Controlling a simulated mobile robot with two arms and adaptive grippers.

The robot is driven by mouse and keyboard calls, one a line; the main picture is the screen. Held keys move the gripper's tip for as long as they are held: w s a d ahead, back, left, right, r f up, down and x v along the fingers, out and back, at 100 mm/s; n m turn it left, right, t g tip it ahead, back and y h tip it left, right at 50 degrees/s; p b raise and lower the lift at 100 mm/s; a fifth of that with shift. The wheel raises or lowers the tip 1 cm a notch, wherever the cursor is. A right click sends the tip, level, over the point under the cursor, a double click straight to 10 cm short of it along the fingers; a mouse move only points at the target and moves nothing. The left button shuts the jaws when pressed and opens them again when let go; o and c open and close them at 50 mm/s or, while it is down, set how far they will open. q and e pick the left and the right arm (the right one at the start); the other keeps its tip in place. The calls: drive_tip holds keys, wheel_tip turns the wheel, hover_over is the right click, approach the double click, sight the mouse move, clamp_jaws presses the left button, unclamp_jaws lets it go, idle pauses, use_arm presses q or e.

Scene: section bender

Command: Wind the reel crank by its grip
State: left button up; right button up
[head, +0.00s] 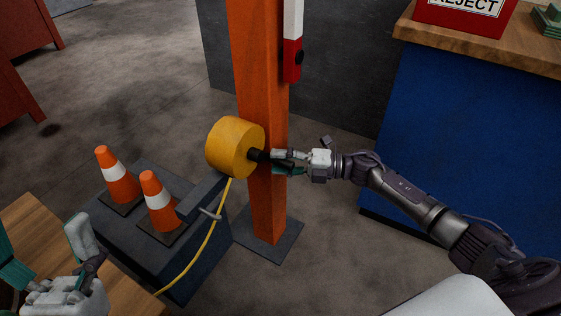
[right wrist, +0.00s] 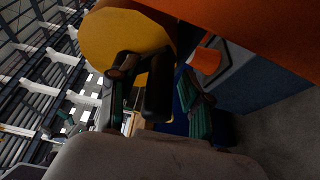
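A yellow reel drum (head: 229,147) is mounted on the orange post (head: 262,205). A black crank grip (head: 262,157) sticks out from the drum's right side. My right gripper (head: 290,162) is at the grip, coming from the right, with its fingers on either side of it. In the right wrist view the grip (right wrist: 158,88) stands between the two spread fingers, with a gap towards the right-hand finger. The yellow drum (right wrist: 120,38) is just beyond. The crank arm itself is mostly hidden. My left gripper (head: 45,252) is open and empty at the lower left.
A yellow cable (head: 205,252) hangs from the drum past a dark box (head: 170,268) bearing two traffic cones (head: 118,180). A wooden top (head: 45,222) is at the lower left.

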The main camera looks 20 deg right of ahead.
drive_tip(key=v, duration=1.2)
idle(0.5)
